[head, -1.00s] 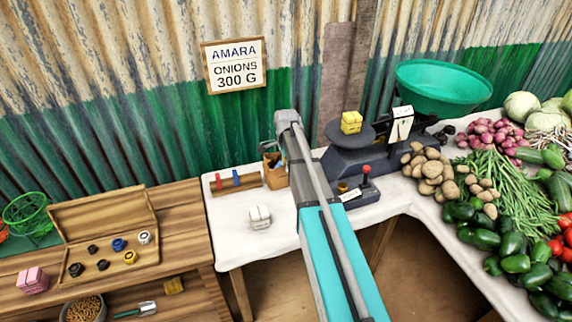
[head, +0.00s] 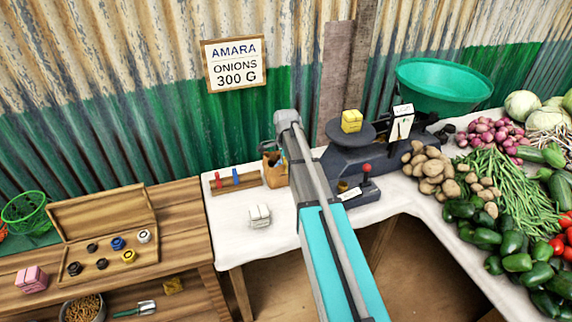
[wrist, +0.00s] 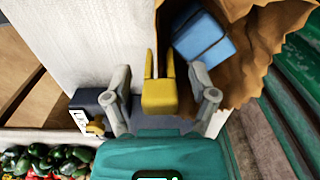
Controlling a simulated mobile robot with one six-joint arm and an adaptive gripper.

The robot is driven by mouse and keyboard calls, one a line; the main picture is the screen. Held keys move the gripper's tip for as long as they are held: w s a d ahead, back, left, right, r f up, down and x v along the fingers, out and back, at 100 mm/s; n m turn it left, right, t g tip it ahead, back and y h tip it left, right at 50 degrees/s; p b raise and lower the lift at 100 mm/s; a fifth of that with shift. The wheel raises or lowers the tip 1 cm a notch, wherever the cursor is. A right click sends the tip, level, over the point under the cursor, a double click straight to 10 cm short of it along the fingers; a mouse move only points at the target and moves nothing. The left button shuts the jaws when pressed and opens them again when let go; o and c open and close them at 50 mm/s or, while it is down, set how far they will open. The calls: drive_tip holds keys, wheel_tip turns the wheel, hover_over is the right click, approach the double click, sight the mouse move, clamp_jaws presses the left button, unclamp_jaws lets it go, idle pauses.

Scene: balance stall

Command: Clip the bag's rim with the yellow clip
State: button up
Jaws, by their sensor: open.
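The brown paper bag (head: 275,174) stands on the white cloth beside my arm in the head view. In the wrist view its crumpled rim (wrist: 262,70) fills the upper right, with a blue block (wrist: 203,42) inside. The yellow clip (wrist: 159,97) lies between the fingers of my gripper (wrist: 163,98), its two prongs pointing at the bag's near edge. The fingers stand apart from the clip, with gaps on both sides. I cannot tell for sure whether the prongs straddle the rim. My arm hides the gripper and clip in the head view.
A rack (head: 236,182) with a red and a blue clip is left of the bag. A white block (head: 259,216) sits in front. The scale (head: 365,150), carrying a yellow block (head: 352,121), stands right of my arm. Vegetables crowd the right; the cloth's front left is clear.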

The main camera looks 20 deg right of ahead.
drive_tip(key=shift+r, duration=0.1)
wheel_tip(320, 180, up, 9)
drive_tip(key=p, duration=0.9)
drive_tip(key=shift+r+p, duration=0.2)
drive_tip(key=shift+p, duration=0.1)
drive_tip(key=b, duration=0.7)
hover_over(252, 173)
wheel_tip(252, 173, down, 7)
drive_tip(key=shift+w+r, duration=0.15)
drive_tip(key=shift+r, duration=0.05)
wheel_tip(252, 173, down, 9)
drive_tip(key=b, duration=0.8)
drive_tip(key=shift+f+b, duration=0.1)
drive_tip(key=shift+b, duration=0.3)
drive_tip(key=shift+r+p, duration=3.5)
drive_tip(key=shift+p, duration=0.05)
